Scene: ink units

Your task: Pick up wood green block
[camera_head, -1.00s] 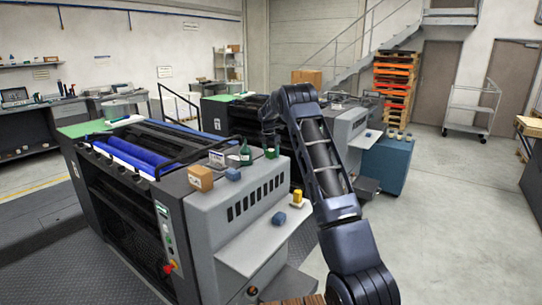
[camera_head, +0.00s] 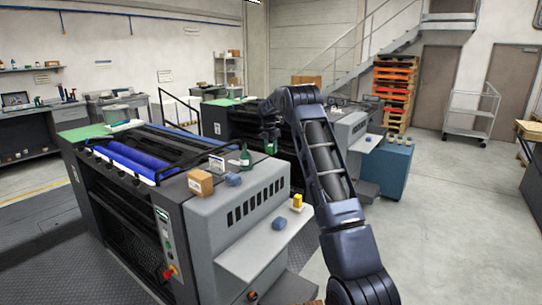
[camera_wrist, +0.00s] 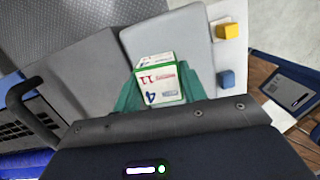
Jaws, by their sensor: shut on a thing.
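The wood green block (camera_wrist: 158,82) shows in the wrist view, with green edges and pale faces bearing numbers and red print. In the head view the green block (camera_head: 271,147) is small, at the end of my arm. My gripper (camera_head: 269,136) is shut on it and holds it near the far right end of the grey press. The block looks a little tilted in the wrist view. The fingers are hard to make out, and green shapes flank the block there.
A green bottle (camera_head: 245,157), a brown box (camera_head: 200,182) and a blue block (camera_head: 233,179) stand on the press top. A yellow block (camera_head: 298,202) and another blue block (camera_head: 279,223) sit on its side shelf (camera_head: 250,245). Open floor lies right.

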